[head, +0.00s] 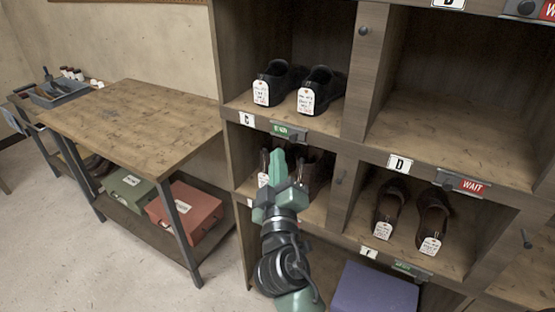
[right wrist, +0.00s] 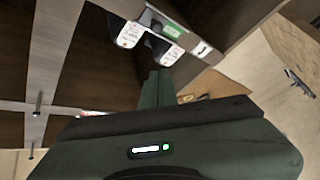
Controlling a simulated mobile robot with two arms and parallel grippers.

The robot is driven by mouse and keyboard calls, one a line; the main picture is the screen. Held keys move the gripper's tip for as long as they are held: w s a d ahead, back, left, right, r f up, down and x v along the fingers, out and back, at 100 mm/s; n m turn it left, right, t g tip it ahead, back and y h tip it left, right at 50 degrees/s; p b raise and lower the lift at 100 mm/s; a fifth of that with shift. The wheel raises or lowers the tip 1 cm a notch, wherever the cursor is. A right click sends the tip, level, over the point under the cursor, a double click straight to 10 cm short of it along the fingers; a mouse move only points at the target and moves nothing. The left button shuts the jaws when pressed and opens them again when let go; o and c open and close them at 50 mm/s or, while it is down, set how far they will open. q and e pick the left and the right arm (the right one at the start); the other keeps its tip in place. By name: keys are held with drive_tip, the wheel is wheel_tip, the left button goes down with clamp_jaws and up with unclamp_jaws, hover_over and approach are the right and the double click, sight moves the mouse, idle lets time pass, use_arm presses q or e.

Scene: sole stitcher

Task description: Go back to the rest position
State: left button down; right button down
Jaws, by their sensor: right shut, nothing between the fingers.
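My right gripper (head: 278,168) is shut and empty. In the head view it reaches up in front of the left column of the wooden shelf unit (head: 228,150). It partly hides the shoes in the cubby behind it. In the right wrist view the closed green fingers (right wrist: 157,88) point toward the shelf, where two white tags (right wrist: 130,35) hang above them. I cannot tell whether the fingers touch the shelf. My left gripper is not in view.
Black shoes (head: 320,88) stand in the upper left cubby, and dark shoes (head: 432,215) in the cubby under sign D. The upper right cubby (head: 450,120) is empty. A wooden table (head: 135,120) stands left, with green (head: 125,188) and red boxes (head: 185,213) below. A purple box (head: 378,292) sits low.

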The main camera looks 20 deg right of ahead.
drive_tip(key=shift+a, duration=0.1)
drive_tip(key=w+a+f+n+g+y, duration=0.1)
drive_tip(key=a+f+g+y, duration=0.1)
drive_tip(key=f, duration=0.9)
drive_tip(key=w+a+f+n+g+y, duration=0.1)
drive_tip(key=w+a+f+y, duration=0.1)
drive_tip(key=f, duration=0.8)
drive_tip(key=s+a+f+g+y, duration=0.1)
drive_tip(key=s+f+g, duration=0.25)
drive_tip(key=f, duration=0.85)
drive_tip(key=s+f+g+y, duration=0.2)
drive_tip(key=s+f, duration=0.3)
drive_tip(key=f, duration=0.8)
drive_tip(key=s+d+f+m+g, duration=0.1)
drive_tip(key=s+d+f+g, duration=0.1)
drive_tip(key=s+f, duration=0.6)
drive_tip(key=s+d+f+m+g, duration=0.2)
drive_tip(key=s+f, duration=0.7)
drive_tip(key=s, duration=1)
drive_tip(key=s+d+f+m+g, duration=0.1)
drive_tip(key=s+d+f+g, duration=0.2)
drive_tip(key=s, duration=1)
wheel_tip(320, 180, down, 6)
drive_tip(key=g, duration=0.2)
drive_tip(key=shift+s+d+m+g, duration=0.2)
drive_tip(key=shift+s+m+g, duration=0.15)
drive_tip(key=shift+s+m, duration=0.05)
drive_tip(key=shift+r, duration=0.1)
